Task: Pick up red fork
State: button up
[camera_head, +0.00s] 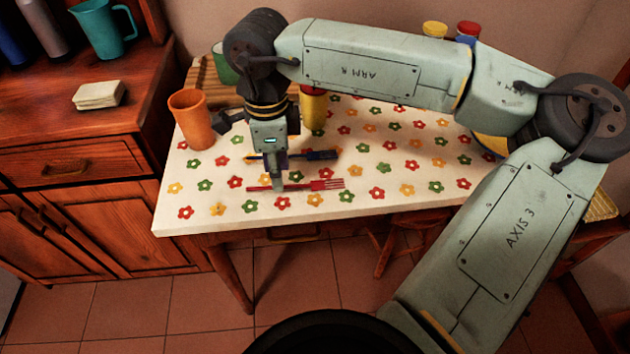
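The red fork (325,184) lies on the flowered tablecloth near the table's front edge, its tines to the right and its handle to the left. My gripper (277,184) points down over the fork's handle, with its tip at or very close to it. The tip hides a short part of the handle. I cannot tell whether the fingers touch the fork or how far apart they are. A blue utensil (318,155) lies just behind the fork, partly hidden by my gripper.
An orange cup (191,119) stands on the left of the table (230,222). A yellow and red container (313,107) and a green cup (224,62) stand behind my gripper. The cloth right of the fork is clear. A wooden cabinet (70,160) adjoins the left side.

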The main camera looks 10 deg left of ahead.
aim_at(296, 187)
notch_tip(296, 187, down, 3)
jog(key=shift+f, duration=0.15)
grip_shut()
dwell(0.4)
